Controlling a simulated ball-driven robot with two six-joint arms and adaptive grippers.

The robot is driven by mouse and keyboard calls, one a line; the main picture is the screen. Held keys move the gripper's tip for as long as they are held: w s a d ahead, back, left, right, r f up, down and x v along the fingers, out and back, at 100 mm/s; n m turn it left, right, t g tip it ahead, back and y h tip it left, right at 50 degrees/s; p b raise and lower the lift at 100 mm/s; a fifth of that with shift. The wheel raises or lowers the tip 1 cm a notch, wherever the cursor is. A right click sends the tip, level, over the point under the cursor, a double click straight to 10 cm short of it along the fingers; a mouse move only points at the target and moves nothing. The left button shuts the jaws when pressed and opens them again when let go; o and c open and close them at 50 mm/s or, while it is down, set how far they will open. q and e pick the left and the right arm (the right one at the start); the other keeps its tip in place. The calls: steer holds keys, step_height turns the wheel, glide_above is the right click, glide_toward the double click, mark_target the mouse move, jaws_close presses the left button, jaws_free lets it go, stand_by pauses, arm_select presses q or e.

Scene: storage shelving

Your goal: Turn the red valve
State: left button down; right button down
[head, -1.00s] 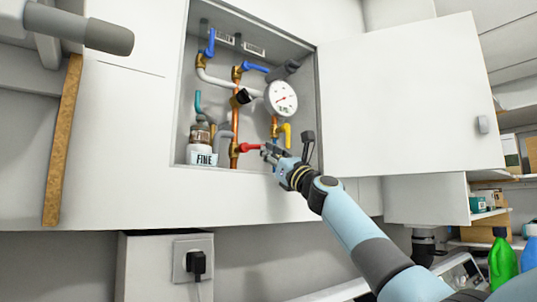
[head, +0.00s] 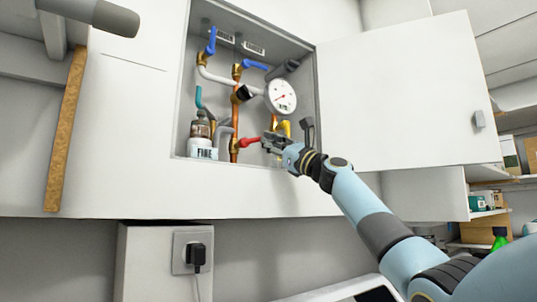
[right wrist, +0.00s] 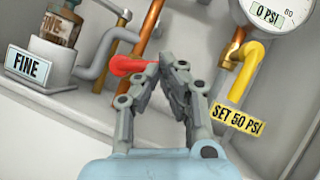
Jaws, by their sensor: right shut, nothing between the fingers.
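The red valve handle (head: 250,142) sits low on the copper pipe inside the open wall cabinet and points to the right in the head view. It also shows in the right wrist view (right wrist: 132,66), just beyond and left of my fingertips. My right gripper (head: 268,142) is inside the cabinet opening at the right end of the red handle. In the right wrist view the gripper (right wrist: 167,68) has its fingertips together with nothing between them. Its tips overlap the handle's end; I cannot tell whether they touch it. My left gripper is not in view.
A gauge (head: 281,97) reading 0 PSI hangs above my gripper. A yellow handle (right wrist: 246,65) with a "SET 50 PSI" tag (right wrist: 237,119) is close on the right. A jar labelled "FINE" (head: 203,148) stands left. The cabinet door (head: 400,95) is open to the right.

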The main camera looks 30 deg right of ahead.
steer(key=shift+r+n+g+y, duration=0.2)
steer(key=shift+n+g+y, duration=0.1)
steer(key=shift+n, duration=0.5)
steer(key=n, duration=0.1)
steer(key=r+n+g+y, duration=0.1)
steer(key=n, duration=0.1)
steer(key=shift+a+g+y, duration=0.1)
steer(key=shift+g+y, duration=0.2)
steer(key=a+r+n+g+p, duration=0.1)
steer(key=n+g+p, duration=0.1)
steer(key=n, duration=0.1)
steer(key=a+r+n+g+p, duration=0.1)
steer(key=n+g+p, duration=0.1)
steer(key=n+p, duration=0.1)
steer(key=a+r+n+g+p, duration=0.1)
steer(key=n+g+p, duration=0.1)
steer(key=n, duration=0.3)
steer(key=shift+s+a+r+g+p, duration=0.1)
steer(key=shift+s+r+g+p, duration=0.15)
steer(key=shift+p, duration=0.2)
steer(key=shift+f, duration=0.15)
steer(key=v, duration=1.2)
